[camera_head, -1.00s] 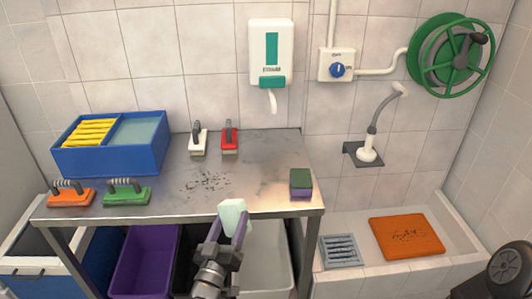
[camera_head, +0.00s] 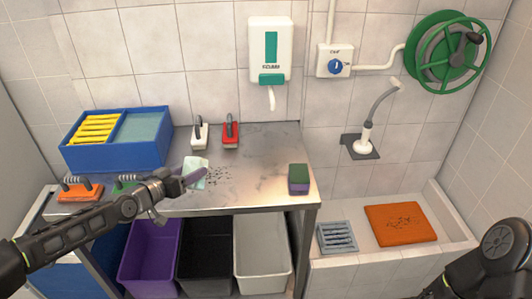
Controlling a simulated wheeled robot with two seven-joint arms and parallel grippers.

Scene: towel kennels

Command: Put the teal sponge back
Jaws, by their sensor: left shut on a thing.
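My left gripper (camera_head: 190,177) is shut on a pale teal sponge (camera_head: 197,166). It holds the sponge over the left-middle part of the steel table (camera_head: 255,165), near dark specks on its top. I cannot tell whether the sponge touches the table. A blue tray (camera_head: 118,158) stands at the back left, above and left of the gripper. Its left compartment holds several yellow sponges (camera_head: 95,130), and its right compartment shows a flat teal surface (camera_head: 143,126). My right gripper is not in view.
An orange brush (camera_head: 80,191) and a green brush (camera_head: 124,187), partly hidden by my arm, lie at the front left. White (camera_head: 200,136) and red (camera_head: 231,133) brushes stand at the back. A green-and-purple sponge (camera_head: 298,179) sits at the right edge. The table's middle right is clear.

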